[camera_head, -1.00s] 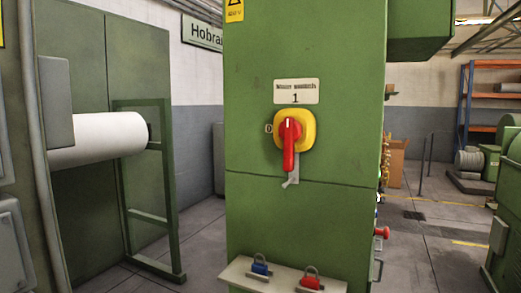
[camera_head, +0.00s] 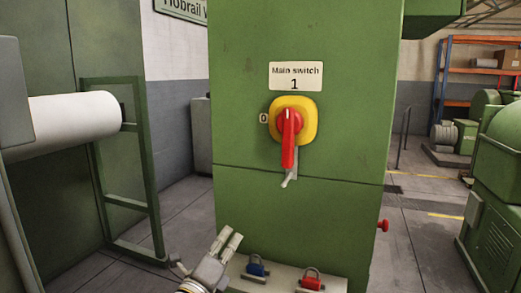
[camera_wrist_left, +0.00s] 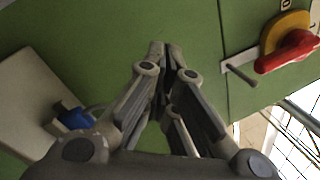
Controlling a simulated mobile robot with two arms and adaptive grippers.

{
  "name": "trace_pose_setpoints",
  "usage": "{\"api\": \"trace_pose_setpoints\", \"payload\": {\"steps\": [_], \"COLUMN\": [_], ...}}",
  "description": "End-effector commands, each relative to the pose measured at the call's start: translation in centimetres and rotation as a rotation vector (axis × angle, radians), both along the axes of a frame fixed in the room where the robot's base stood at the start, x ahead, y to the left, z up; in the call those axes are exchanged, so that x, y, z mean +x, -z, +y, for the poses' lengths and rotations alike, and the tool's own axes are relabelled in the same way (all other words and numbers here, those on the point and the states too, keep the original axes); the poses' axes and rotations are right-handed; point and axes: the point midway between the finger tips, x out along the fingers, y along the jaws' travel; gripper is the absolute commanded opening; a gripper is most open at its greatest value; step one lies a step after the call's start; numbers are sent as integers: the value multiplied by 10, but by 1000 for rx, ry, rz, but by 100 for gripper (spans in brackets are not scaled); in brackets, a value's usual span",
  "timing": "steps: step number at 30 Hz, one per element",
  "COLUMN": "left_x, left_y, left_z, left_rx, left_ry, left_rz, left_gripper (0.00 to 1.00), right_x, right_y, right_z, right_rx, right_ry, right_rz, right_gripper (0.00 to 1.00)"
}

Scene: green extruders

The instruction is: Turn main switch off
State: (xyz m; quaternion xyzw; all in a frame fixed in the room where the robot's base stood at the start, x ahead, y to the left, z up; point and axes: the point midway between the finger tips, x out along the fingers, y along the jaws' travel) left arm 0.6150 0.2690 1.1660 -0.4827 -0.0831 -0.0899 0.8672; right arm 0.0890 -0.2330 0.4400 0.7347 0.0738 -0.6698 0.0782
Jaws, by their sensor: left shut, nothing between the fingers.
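The main switch has a red rotary handle (camera_head: 288,140) on a yellow plate (camera_head: 307,108), on the front of a green cabinet (camera_head: 240,130). The handle hangs straight down, and a "0" mark is left of the plate. A small grey metal tab (camera_head: 290,180) sticks out below it. The handle also shows at the right of the left wrist view (camera_wrist_left: 288,52). My left gripper (camera_head: 232,238) is low in front of the cabinet, below and left of the switch, apart from it. Its fingers are closed together and empty, also in the left wrist view (camera_wrist_left: 165,45). My right gripper is not in view.
A shelf (camera_head: 285,284) below the switch carries a blue padlock (camera_head: 256,269) and a red padlock (camera_head: 311,281). A red button (camera_head: 384,225) sticks out from the cabinet's right side. A white roll (camera_head: 75,122) in a green frame stands at left.

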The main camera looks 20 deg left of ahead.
Motion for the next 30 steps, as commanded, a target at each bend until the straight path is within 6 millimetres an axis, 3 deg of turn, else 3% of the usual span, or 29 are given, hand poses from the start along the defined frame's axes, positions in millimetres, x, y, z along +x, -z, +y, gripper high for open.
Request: {"api": "trace_pose_setpoints", "payload": {"steps": [1, 6, 12, 17, 21, 25, 30], "left_x": [7, 20, 23, 22, 19, 16, 12], "left_y": [-24, -89, -144, -173, -189, -197, -202], "left_z": [-1, -11, -16, -7, 11, 30, 47], "left_rx": [125, 585, 1128, 1558, 1893, 2124, 2286], "left_ry": [13, 38, 23, -3, -19, -20, -12], "left_rz": [-73, -315, -579, -762, -885, -961, -1010], "left_gripper": [0, 0, 0, 0, 0, 0, 0], "right_x": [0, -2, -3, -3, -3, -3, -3], "right_y": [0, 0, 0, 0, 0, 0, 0], "right_z": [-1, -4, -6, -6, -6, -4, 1], "right_rx": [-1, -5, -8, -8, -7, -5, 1], "right_ry": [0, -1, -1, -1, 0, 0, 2], "right_rz": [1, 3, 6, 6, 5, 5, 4], "right_gripper": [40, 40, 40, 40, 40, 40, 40]}}
